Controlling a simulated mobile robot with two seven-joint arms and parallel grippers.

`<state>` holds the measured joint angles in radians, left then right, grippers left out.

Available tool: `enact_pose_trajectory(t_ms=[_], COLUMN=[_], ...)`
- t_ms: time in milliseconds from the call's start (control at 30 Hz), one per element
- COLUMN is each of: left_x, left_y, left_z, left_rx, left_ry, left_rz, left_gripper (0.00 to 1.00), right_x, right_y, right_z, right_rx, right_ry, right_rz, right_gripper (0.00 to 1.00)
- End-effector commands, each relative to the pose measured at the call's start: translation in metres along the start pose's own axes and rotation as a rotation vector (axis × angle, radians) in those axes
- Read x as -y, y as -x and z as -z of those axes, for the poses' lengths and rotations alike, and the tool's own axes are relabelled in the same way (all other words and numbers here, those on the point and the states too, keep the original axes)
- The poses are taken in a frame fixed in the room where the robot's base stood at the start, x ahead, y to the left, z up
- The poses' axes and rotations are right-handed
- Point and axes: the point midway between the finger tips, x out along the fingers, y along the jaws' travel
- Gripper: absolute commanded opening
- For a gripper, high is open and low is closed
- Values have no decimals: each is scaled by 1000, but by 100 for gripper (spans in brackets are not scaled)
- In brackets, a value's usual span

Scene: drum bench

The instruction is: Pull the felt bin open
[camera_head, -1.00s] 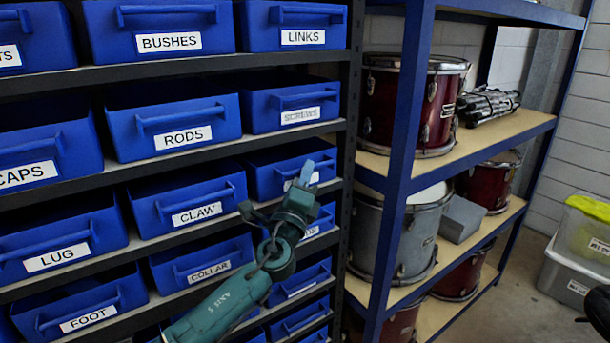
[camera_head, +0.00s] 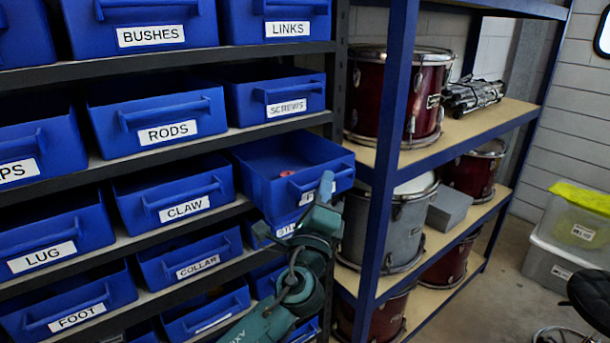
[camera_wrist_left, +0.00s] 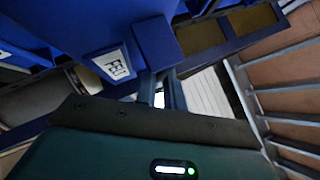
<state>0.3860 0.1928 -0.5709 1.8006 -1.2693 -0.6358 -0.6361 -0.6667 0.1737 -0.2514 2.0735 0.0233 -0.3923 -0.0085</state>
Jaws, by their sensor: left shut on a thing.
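The felt bin (camera_head: 268,192) is a blue open-topped drawer in the right column, below SCREWS. It stands out past the shelf edge, and a small pinkish-red item (camera_head: 287,173) shows inside. Its white label (camera_head: 308,197) is partly hidden in the head view; in the left wrist view the label (camera_wrist_left: 118,64) shows slanted on the bin front. My left gripper (camera_head: 326,186) is at the front of the bin, shut on its handle. Its fingers (camera_wrist_left: 160,90) also show in the left wrist view. My right gripper is out of view.
Other labelled blue bins, such as RODS (camera_head: 155,120) and CLAW (camera_head: 175,195), fill the dark shelves. A blue post (camera_head: 388,150) of the drum rack stands close right of the pulled-out bin. Drums and a grey box (camera_head: 448,208) sit on the rack.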

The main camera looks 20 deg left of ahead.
Motion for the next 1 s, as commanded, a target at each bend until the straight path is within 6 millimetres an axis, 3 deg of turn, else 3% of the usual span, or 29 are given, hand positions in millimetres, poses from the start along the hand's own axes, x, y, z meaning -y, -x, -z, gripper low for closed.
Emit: enact_pose_trajectory(t_ms=[333, 867, 900, 1000], left_x=[29, 35, 35, 35], left_y=[32, 38, 38, 38], left_z=[32, 38, 38, 38], left_rx=[0, 0, 0, -1], left_ry=[0, -1, -1, -1], left_rz=[-1, 0, 0, 0], left_gripper=[0, 0, 12, 20], right_x=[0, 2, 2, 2], right_y=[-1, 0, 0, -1], right_z=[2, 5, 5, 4], right_rx=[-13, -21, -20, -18], right_ry=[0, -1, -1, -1], right_rz=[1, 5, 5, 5], right_gripper=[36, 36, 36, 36])
